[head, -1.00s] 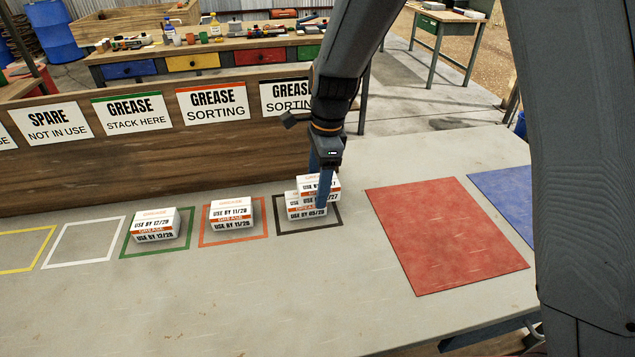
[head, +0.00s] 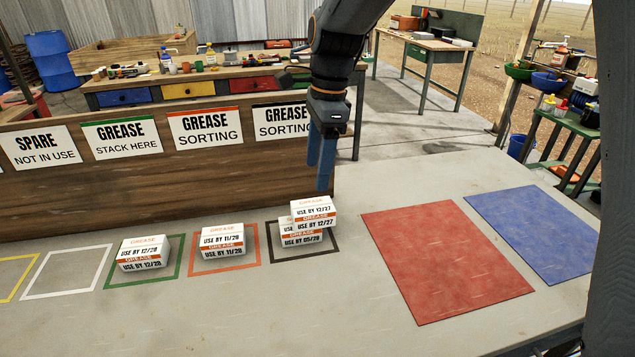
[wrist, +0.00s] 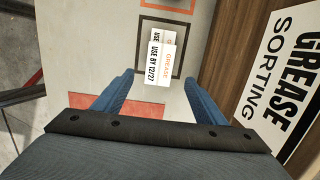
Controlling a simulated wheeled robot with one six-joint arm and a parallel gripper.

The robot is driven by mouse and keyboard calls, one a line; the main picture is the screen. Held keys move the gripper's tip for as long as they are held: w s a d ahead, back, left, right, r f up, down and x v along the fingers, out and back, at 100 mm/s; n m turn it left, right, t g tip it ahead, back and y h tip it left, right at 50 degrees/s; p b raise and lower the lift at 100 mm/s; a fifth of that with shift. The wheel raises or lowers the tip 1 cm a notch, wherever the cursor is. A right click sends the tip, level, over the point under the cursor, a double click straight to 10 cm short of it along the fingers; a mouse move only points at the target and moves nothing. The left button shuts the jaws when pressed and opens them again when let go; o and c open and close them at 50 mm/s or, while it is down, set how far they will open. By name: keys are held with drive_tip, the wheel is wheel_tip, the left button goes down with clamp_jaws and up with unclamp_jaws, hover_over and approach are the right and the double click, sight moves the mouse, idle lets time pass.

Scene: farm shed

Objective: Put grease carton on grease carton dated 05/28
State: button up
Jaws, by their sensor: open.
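A white grease carton reading 12/27 (head: 314,210) rests on top of the grease carton dated 05/28 (head: 301,240), set off to the right so the lower one's left side shows. Both are inside the dark brown outlined square (head: 333,260). My gripper (head: 320,188) is open and empty, just above and behind the stack. In the wrist view, the 12/27 carton (wrist: 158,66) lies ahead of my open fingers (wrist: 158,90), with part of the lower carton showing beside it.
A 12/28 carton (head: 143,253) sits in the green square and an 11/28 carton (head: 222,241) in the orange square. The white square (head: 65,272) is empty. A red mat (head: 445,260) and a blue mat (head: 535,230) lie clear at right. A wooden board with signs (head: 150,185) stands behind.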

drive_tip(key=s+d+f+n, duration=0.3)
drive_tip(key=s+d+n, duration=0.2)
drive_tip(key=d, duration=0.2)
drive_tip(key=s+d+f+n+h, duration=0.1)
drive_tip(key=s+d+f+n, duration=0.3)
drive_tip(key=d, duration=0.3)
drive_tip(key=s+d+f+n+t, duration=0.1)
drive_tip(key=s+d+f+n, duration=0.2)
drive_tip(key=s+d+n, duration=0.2)
drive_tip(key=shift+s+d+f+n, duration=0.15)
drive_tip(key=shift+s+d+n, duration=0.25)
drive_tip(key=shift+s+d, duration=0.6)
drive_tip(key=shift+s+f, duration=0.1)
drive_tip(key=shift+s, duration=0.15)
